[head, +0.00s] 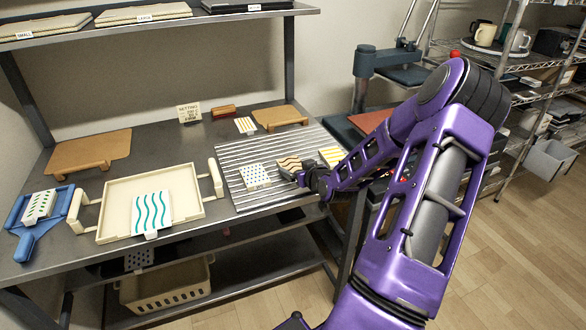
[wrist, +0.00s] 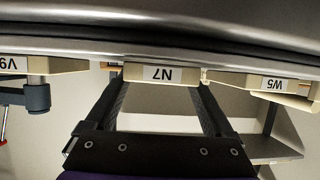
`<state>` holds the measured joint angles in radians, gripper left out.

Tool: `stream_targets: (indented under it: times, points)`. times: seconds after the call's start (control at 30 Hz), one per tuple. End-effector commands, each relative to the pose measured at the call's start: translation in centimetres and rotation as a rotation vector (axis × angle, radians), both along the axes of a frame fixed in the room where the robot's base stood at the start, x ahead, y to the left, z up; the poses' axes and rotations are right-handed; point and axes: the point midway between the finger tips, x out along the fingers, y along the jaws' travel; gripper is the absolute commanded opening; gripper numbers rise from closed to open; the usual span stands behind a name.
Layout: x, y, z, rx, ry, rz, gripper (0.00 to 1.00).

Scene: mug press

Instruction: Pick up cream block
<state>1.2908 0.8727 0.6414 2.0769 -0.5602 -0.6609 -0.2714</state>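A cream block (head: 288,162) with brown wavy stripes lies on the ribbed grey rack, between a dotted block (head: 255,177) and a yellow-striped block (head: 331,155). My gripper (head: 304,178) is at its near edge and partly covers it. In the wrist view, which appears upside down, a cream block labelled N7 (wrist: 162,74) is between the tips of my gripper's fingers (wrist: 163,90). The fingers are wide apart, one at each side of its label face. Whether they touch it is not clear. Its top is hidden in the wrist view.
Neighbouring blocks V9 (wrist: 40,65) and W5 (wrist: 270,84) flank N7 closely. A cream tray (head: 112,202) with a teal-waved block (head: 151,212) stands left of the ribbed rack (head: 240,200). A blue holder (head: 28,244) is farther left. A shelf overhangs the back.

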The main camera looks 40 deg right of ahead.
Motion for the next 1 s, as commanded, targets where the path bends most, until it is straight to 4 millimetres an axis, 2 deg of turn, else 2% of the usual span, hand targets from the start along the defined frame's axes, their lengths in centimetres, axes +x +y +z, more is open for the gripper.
stream_targets:
  times: [0.03, 0.3, 0.53, 0.63, 1.0]
  points:
    - [0.0, 0.0, 0.0, 0.0, 0.0, 0.0, 0.77]
    - [0.0, 0.0, 0.0, 0.0, 0.0, 0.0, 0.29]
    - [0.0, 0.0, 0.2, -0.001, -0.001, 0.0, 0.29]
    - [0.0, 0.0, 1.2, -0.004, -0.001, 0.002, 0.29]
    - [0.0, 0.0, 8.3, -0.004, -0.001, 0.001, 0.29]
